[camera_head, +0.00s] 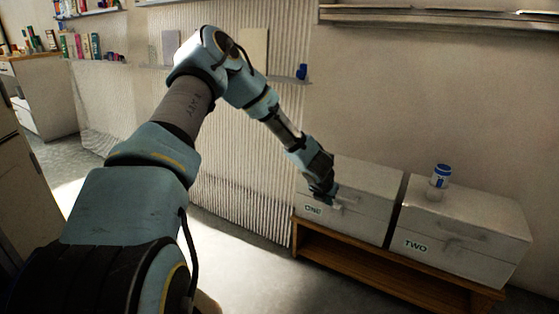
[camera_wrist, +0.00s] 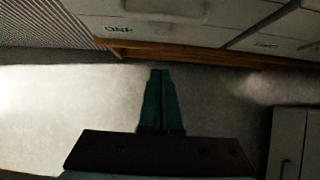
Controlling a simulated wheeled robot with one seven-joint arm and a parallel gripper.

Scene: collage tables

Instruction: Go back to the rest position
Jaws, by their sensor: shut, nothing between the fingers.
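My gripper (camera_head: 331,199) is in front of the white box labelled ONE (camera_head: 375,183) in the head view. In the wrist view my gripper (camera_wrist: 160,73) shows two dark green fingers pressed together with nothing between them. Its fingertips point toward the low wooden bench, with bare floor behind them in that view. Whether the fingers touch the box cannot be told. My arm reaches from the lower left, bends high, and slopes down to the right.
A white box labelled TWO (camera_head: 460,262) stands right of ONE on the wooden bench (camera_head: 340,262). A blue and white jar (camera_head: 440,176) stands on TWO. A wall shelf (camera_head: 430,17) runs above. Bare floor (camera_head: 240,248) lies left of the bench.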

